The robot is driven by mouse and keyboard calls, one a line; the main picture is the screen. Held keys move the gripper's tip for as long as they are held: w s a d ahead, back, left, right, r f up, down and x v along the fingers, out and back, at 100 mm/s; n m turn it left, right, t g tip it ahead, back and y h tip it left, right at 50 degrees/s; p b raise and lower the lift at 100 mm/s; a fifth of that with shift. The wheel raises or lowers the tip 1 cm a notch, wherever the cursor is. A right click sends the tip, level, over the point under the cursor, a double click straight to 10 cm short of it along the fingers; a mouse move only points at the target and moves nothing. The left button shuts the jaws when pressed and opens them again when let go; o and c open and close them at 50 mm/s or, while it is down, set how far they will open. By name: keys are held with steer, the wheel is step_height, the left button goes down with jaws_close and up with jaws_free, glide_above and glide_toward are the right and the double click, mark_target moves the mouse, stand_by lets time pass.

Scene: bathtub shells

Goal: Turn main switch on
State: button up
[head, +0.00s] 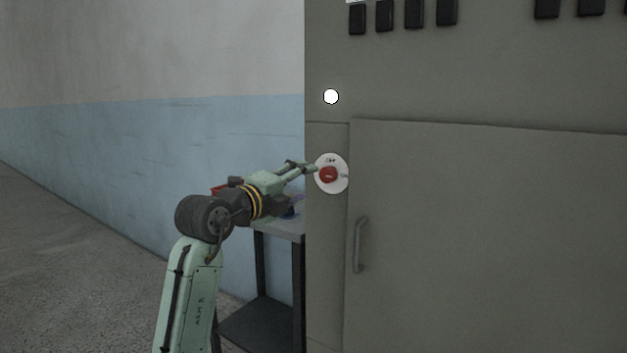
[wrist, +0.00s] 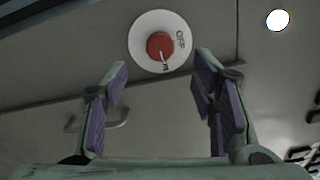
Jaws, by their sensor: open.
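The main switch is a red knob (head: 328,174) on a round white plate (head: 341,184) at the left edge of the grey cabinet. In the wrist view the red knob (wrist: 160,46) sits beyond and between my fingertips, with "OFF" lettering on the plate (wrist: 145,30) beside it. A pale mark shows on the knob's edge; its exact setting is hard to read. My gripper (head: 312,168) is open in front of the plate, and its two purple-padded fingers (wrist: 160,72) stand apart with nothing between them. Whether a fingertip touches the plate cannot be told.
A round white light (head: 331,96) is above the switch. A cabinet door with a handle (head: 360,245) is at the lower right, and black switches (head: 415,14) line the top. A dark-framed table (head: 285,228) stands behind my arm. Floor at left is clear.

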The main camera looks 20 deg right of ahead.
steer(key=v, duration=0.3)
steer(key=shift+s+a, duration=0.25)
